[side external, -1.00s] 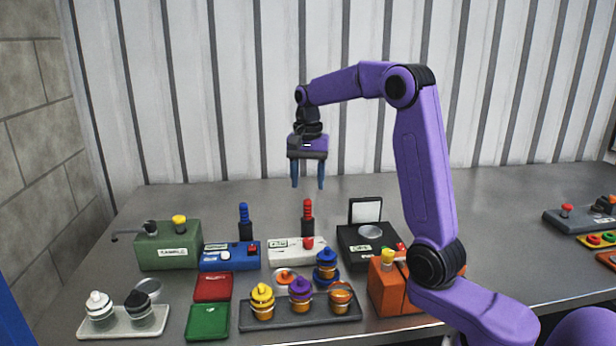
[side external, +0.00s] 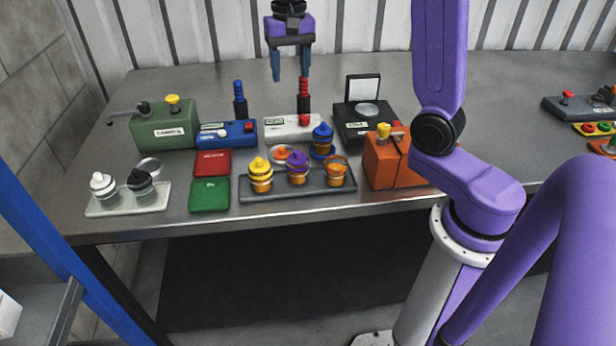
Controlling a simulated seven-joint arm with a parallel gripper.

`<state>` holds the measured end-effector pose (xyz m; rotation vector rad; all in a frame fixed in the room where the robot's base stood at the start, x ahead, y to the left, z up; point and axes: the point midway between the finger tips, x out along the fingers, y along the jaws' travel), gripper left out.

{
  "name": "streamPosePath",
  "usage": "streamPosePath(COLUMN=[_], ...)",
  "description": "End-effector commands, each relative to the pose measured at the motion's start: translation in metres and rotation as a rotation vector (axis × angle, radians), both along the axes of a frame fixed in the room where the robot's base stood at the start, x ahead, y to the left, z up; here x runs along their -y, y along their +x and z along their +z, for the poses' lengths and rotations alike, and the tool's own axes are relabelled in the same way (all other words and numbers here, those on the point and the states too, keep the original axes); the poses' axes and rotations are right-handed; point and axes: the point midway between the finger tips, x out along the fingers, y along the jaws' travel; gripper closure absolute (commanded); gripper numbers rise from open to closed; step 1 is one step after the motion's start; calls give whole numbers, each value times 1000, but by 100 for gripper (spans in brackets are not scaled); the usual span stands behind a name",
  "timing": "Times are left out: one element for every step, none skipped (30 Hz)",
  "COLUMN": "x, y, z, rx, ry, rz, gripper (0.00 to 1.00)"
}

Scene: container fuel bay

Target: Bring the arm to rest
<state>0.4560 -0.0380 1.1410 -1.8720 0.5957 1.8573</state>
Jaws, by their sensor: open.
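My gripper (side external: 290,78) hangs fingers down from my purple arm near the top of the side external view. Its two blue-grey fingers are apart with nothing between them. It appears in front of the wall and above the back part of the grey table (side external: 240,95). In the picture the right fingertip meets the top of a red ribbed post (side external: 304,92). I cannot tell from this one view how far apart they are in depth. The upper part of the arm is cut off by the frame.
Below stand a green box (side external: 165,128), a blue box (side external: 226,134), a white box (side external: 290,128), a black box (side external: 366,120) and an orange block (side external: 388,160). A grey tray (side external: 318,190) bears several capped jars.

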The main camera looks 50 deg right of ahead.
Motion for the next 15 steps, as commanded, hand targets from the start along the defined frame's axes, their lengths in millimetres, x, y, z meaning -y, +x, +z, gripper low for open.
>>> streamPosePath(x=[-11, -17, -25, -31, -36, -44, -49, -54, -60, -64, -68, -74, -77, -81, -85], y=[-8, -12, -19, -24, -29, -36, -42, -48, -56, -62, -68, -77, -84, -91, -100], z=[-2, -3, -4, -5, -7, -8, -10, -11, -13, -14, -15, -17, -19, -20, -22], rx=[0, 1, 2, 2, 2, 3, 4, 6, 5, 5, 8, 7, 7, 8, 9], ry=[-1, 0, 0, -1, -1, -1, -1, -1, -1, -1, -1, -1, -1, -1, -1], rz=[68, 108, 161, 202, 242, 296, 336, 377, 430, 471, 510, 565, 603, 645, 697], gripper=[44, 44, 44, 44, 44, 44, 44, 44, 44, 44, 44, 44, 44, 44, 44])
